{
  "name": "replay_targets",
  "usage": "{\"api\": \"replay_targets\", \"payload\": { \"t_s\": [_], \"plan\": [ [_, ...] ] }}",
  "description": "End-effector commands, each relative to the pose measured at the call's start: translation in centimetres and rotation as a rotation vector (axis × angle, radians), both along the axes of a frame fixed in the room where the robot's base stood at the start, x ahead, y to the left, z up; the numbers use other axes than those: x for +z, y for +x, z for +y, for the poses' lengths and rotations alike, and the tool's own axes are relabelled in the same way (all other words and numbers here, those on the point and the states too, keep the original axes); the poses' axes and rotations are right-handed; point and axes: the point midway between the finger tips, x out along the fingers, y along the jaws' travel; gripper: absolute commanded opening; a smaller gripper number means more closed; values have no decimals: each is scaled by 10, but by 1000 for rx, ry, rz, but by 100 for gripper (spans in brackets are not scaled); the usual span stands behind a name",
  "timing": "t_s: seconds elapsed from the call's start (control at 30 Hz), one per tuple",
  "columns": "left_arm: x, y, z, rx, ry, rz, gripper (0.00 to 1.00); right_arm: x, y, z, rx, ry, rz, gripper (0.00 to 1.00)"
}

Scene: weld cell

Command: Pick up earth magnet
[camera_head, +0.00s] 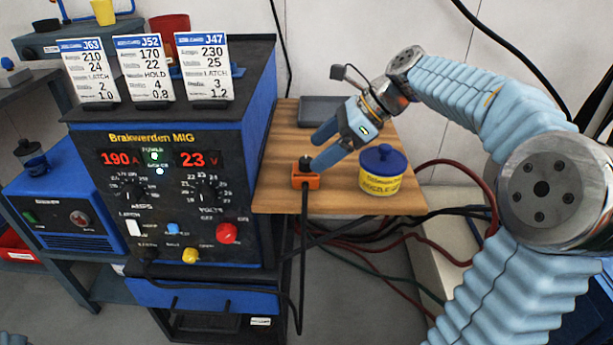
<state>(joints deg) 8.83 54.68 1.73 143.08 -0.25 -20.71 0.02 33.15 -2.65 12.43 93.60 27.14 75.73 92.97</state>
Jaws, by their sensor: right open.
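The earth magnet appears to be the small orange block (306,181) with a black top and a black cable, on the wooden shelf right of the welder. My right gripper (319,149) is open, with its blue fingers pointing left and down. One fingertip is right beside the black top of the block; I cannot tell whether it touches or whether the top lies between the fingers. My left gripper is not in view.
A yellow tub with a blue lid (381,172) stands close to the right of the block. The welder (190,215) with several cards on top borders the wooden shelf (280,150) on the left. A grey tray (322,108) lies behind. Cables hang below.

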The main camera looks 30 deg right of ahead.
Motion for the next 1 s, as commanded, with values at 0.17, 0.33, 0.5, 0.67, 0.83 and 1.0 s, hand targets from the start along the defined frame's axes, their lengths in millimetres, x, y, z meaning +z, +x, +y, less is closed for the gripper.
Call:
{"api": "replay_targets", "payload": {
  "t_s": [0.17,0.33,0.5,0.67,0.83,1.0],
  "plan": [
    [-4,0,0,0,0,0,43,-20,2,16,1,2,4,87],
    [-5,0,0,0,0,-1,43,-37,9,30,0,1,2,87],
    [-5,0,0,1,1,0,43,-40,12,33,-1,0,1,87],
    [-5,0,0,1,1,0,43,-39,12,33,-1,0,1,81],
    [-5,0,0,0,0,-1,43,-39,12,33,-1,0,1,55],
    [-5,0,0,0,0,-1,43,-39,12,33,-1,0,1,29]
  ]
}}
